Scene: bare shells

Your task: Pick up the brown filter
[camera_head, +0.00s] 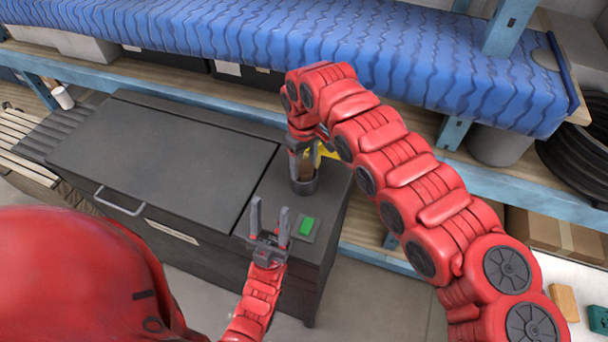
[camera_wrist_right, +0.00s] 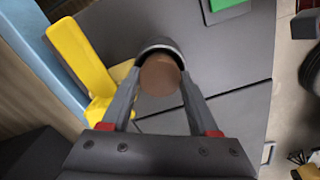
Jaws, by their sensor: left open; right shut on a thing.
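The brown filter (camera_wrist_right: 160,75) is a round brown piece. In the right wrist view it sits inside a dark round holder (camera_wrist_right: 157,44) on the grey cabinet top, between my fingers. In the head view the brown filter (camera_head: 306,171) shows just above the holder's rim (camera_head: 303,187), partly hidden by the fingers. My right gripper (camera_head: 302,165) points down and is shut on the brown filter; it also shows in the right wrist view (camera_wrist_right: 158,90). My left gripper (camera_head: 269,222) is open and empty, fingers up, in front of the cabinet near a green button (camera_head: 307,226).
The dark cabinet (camera_head: 170,160) has a large lid and a handle (camera_head: 118,203). A yellow object (camera_wrist_right: 85,65) stands close beside my right gripper. A shelf with a blue wavy cover (camera_head: 300,45) runs behind. Bare floor lies in front of the cabinet.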

